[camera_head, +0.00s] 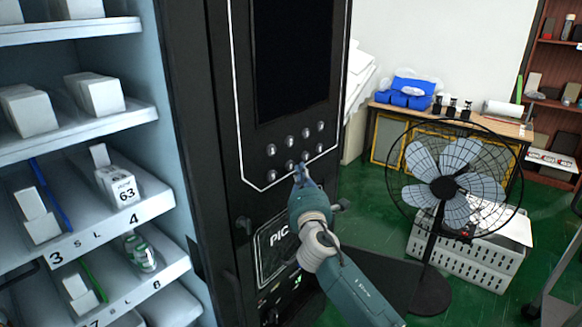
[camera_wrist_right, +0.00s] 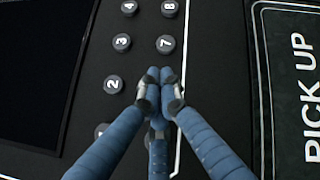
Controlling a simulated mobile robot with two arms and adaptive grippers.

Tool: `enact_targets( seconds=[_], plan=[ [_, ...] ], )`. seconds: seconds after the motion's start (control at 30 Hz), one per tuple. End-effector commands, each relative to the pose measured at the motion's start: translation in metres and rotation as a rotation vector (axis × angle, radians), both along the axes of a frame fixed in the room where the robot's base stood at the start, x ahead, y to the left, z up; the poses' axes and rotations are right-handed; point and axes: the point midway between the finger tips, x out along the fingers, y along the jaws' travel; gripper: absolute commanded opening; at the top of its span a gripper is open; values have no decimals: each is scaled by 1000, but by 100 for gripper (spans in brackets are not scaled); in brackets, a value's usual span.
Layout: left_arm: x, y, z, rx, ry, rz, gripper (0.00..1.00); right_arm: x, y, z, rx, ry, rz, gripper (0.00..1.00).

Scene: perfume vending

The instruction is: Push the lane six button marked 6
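The black panel of the machine carries two rows of round grey buttons. In the wrist view, the 2 (camera_wrist_right: 113,84), 3 (camera_wrist_right: 121,42) and 7 (camera_wrist_right: 165,44) buttons show around my fingers. The spot beside 2 and below 7, where button 6 sits, is hidden behind my fingertips. In the head view, button 6 (camera_head: 289,167) is second from the left in the lower row, just left of the fingertips. My right gripper (camera_head: 300,170) has its blue fingers drawn together, empty, tips at the lower row; it also fills the wrist view (camera_wrist_right: 158,78). I cannot tell if it touches the panel. My left gripper is out of view.
A dark screen (camera_head: 291,55) lies above the buttons, and a PICK UP panel (camera_head: 275,250) below. Shelves with boxes (camera_head: 103,95) stand at the left. A standing fan (camera_head: 445,185) and a white crate (camera_head: 475,255) stand on the green floor at the right.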

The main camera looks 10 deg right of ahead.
Motion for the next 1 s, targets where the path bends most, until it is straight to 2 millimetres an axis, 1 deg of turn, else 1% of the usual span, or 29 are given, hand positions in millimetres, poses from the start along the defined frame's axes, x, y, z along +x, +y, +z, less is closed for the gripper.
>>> enact_targets(
  seconds=[0.4, 1.0],
  plan=[
    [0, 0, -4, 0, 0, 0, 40, 7, 5, 0, 0, 0, 0, 0],
    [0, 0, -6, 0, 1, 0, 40, 9, 7, 0, 0, 0, 0, 0]
  ],
)
